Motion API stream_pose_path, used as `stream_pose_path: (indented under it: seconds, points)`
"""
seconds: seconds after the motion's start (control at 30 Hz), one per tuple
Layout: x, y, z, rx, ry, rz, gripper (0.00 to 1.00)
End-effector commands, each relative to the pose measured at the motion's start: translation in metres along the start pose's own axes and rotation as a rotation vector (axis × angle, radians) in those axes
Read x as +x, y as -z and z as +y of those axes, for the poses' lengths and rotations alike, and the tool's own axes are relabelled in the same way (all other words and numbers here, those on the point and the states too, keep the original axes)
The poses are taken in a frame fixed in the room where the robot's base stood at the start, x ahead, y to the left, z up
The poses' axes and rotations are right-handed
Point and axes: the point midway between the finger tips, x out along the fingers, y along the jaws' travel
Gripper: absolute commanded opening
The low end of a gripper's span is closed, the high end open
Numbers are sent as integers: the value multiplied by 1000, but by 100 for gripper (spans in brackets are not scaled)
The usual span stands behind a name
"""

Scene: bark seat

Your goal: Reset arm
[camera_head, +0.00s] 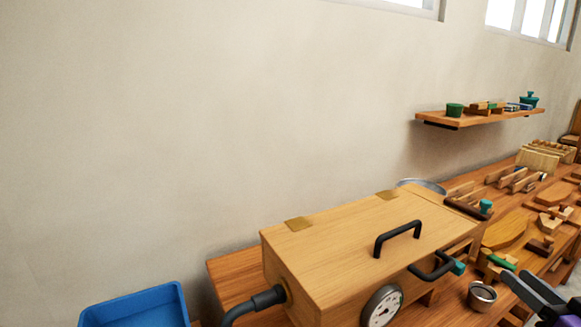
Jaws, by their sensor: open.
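My gripper (516,276) shows at the lower right corner, with two dark fingers pointing up and left. It is open, with nothing seen between the fingers. Part of it and the rest of my arm are cut off by the picture edge. The fingers appear just right of a small metal cup (482,294) on the wooden workbench (230,272); I cannot tell their height above the bench.
A large wooden box (340,247) with black handles, a dial gauge (382,306) and a hose (252,303) stands on the bench. Wooden blocks and tools crowd the right side. A blue bin (135,308) is lower left. A shelf (480,118) hangs on the wall.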

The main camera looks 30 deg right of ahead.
Motion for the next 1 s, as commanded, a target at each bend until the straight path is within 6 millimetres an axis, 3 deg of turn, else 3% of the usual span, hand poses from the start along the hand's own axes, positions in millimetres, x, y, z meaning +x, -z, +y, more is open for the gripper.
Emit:
stream_pose_path:
  seconds: [0.17,0.37,0.67,0.87,1.0]
  points:
    - [-6,-40,4,55,-201,-25,42]
    - [-27,-84,-35,29,-314,-32,42]
    - [-82,-122,-145,-86,-229,-18,42]
    - [-135,-134,-227,-151,-59,-32,42]
    - [-181,-141,-277,-191,84,-75,42]
